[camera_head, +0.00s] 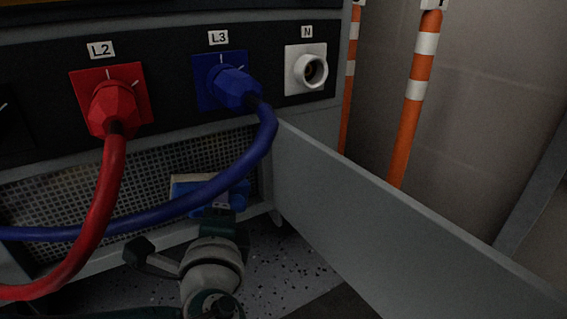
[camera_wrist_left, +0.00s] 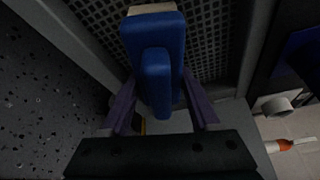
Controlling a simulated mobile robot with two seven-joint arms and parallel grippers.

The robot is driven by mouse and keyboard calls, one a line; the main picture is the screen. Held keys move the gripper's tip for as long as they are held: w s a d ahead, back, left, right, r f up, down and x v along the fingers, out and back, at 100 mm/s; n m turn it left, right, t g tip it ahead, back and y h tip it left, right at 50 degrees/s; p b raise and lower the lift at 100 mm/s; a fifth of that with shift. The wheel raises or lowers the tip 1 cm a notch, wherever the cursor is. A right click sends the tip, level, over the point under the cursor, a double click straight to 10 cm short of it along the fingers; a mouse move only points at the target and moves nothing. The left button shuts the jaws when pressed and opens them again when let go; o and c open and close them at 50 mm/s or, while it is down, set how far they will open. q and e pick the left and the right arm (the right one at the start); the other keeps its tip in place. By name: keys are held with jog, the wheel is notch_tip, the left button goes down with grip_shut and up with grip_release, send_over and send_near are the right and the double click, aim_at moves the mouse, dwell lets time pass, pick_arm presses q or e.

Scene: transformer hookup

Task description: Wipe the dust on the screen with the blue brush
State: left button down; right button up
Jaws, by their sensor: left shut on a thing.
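The blue brush (camera_head: 240,190) has a blue handle and pale bristles, and is partly hidden behind the blue cable in the head view. It also shows in the left wrist view (camera_wrist_left: 156,75), bristles pointing toward the mesh. My left gripper (camera_head: 220,205) is shut on its handle; the two purple fingers flank it in the left wrist view (camera_wrist_left: 160,92). The screen is a mesh panel (camera_head: 60,205) low on the cabinet, and also shows in the left wrist view (camera_wrist_left: 208,35). The brush is at its right part; contact and dust cannot be told. My right gripper is not in view.
A red plug (camera_head: 112,105) and a blue plug (camera_head: 235,88) carry thick cables that hang across the mesh. A white socket (camera_head: 308,70) is empty. An open grey door panel (camera_head: 390,215) stands to the right. Orange-white posts (camera_head: 415,90) stand behind it.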

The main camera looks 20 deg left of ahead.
aim_at(195, 209)
pick_arm(q)
jog(key=shift+s+a+r+p, duration=0.15)
jog(key=shift+s+a+p, duration=0.4)
jog(key=shift+s+a, duration=0.25)
jog(key=shift+s+a+p, duration=0.3)
jog(key=shift+s+a, duration=0.3)
jog(key=shift+s, duration=0.2)
jog(key=shift+d, duration=0.25)
jog(key=s+d, duration=0.3)
jog(key=d, duration=0.1)
jog(key=shift+s+d+p, duration=0.1)
jog(key=shift+s+p, duration=0.25)
jog(key=shift+s, duration=0.05)
